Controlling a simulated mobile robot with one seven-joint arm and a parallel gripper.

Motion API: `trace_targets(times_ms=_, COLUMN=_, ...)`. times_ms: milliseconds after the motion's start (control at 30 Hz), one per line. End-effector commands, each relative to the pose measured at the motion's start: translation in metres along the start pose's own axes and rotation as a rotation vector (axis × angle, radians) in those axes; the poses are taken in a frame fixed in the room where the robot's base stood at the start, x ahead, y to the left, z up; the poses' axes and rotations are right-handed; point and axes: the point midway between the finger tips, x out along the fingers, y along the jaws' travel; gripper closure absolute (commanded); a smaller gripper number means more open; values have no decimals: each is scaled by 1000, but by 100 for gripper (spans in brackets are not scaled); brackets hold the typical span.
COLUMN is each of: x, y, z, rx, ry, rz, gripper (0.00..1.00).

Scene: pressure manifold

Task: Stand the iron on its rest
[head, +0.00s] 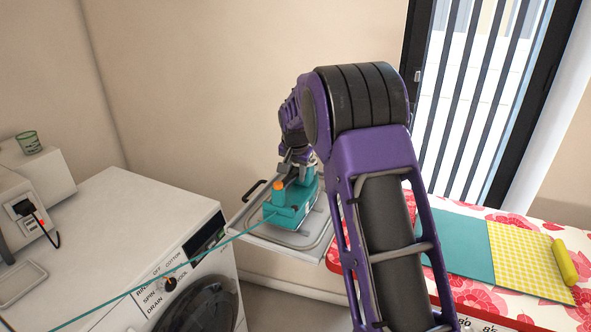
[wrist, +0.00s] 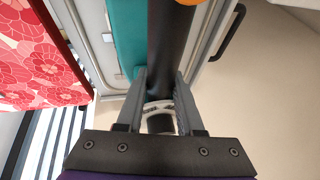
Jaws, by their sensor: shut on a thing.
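The teal iron (head: 290,214) has an orange knob and a dark handle (wrist: 170,45). Its teal body also shows in the wrist view (wrist: 128,40). My gripper (head: 299,168) is above the iron, with its two fingers (wrist: 160,88) closed on either side of the handle. The iron is over the grey metal rest (head: 262,236) at the left end of the ironing board, looking roughly level. Whether its underside touches the rest is hidden. A teal cord runs from the iron to the lower left.
A white washing machine (head: 130,235) stands at left, with the cord passing across it. The flowered ironing board (head: 490,291) carries a teal cloth (head: 452,243), a yellow checked cloth (head: 527,258) and a yellow roll (head: 565,262). My arm hides part of the board.

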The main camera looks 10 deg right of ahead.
Motion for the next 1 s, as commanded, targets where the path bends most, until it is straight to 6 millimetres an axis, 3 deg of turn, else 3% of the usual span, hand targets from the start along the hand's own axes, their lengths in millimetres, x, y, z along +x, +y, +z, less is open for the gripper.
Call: trace_targets(times_ms=1000, x=11, y=1, z=3, rx=0, ry=6, rz=-5, gripper=100)
